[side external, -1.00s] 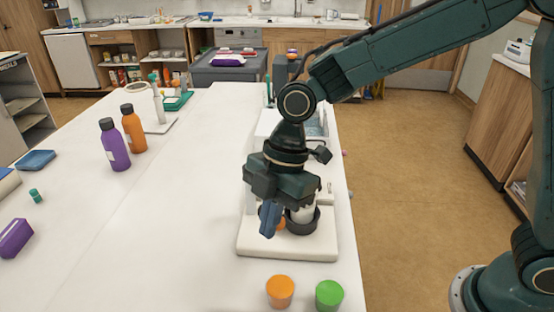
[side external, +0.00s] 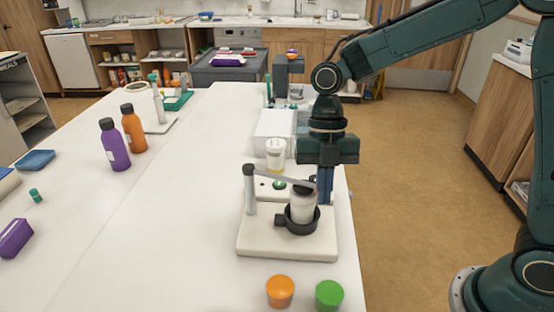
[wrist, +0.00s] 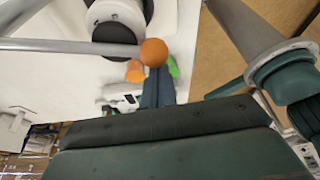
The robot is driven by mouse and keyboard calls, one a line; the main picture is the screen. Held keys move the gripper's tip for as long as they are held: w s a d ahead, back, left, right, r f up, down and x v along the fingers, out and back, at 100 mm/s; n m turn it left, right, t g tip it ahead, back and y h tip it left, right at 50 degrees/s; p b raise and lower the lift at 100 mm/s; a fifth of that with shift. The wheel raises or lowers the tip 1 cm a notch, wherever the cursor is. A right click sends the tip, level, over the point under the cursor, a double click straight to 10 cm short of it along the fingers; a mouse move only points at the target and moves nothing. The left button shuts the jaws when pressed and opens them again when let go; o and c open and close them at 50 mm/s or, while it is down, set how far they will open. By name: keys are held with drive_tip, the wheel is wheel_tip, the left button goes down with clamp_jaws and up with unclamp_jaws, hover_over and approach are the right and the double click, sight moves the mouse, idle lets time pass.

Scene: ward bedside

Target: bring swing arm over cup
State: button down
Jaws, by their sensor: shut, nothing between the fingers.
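The cup stands upright in a black ring holder. In the wrist view the bar (wrist: 70,46) ends in an orange ball (wrist: 153,52), which is hidden in the side view. My gripper (side external: 325,200) is shut and empty, fingers down, right of and behind the cup. Its blue fingertips (wrist: 158,78) appear close to the ball; contact cannot be told.
An orange cap (side external: 280,291) and a green cap (side external: 329,295) stand in front of the base. Purple (side external: 114,146) and orange (side external: 133,130) bottles stand left. The table between is clear.

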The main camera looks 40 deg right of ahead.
drive_tip(key=shift+w+d, duration=0.35)
drive_tip(key=shift+d, duration=0.4)
drive_tip(key=s+a, duration=0.2)
drive_tip(key=s, duration=0.2)
drive_tip(key=v, duration=0.9)
drive_tip(key=shift+w+a, duration=0.15)
drive_tip(key=shift+w, duration=0.3)
drive_tip(key=shift+r, duration=0.1)
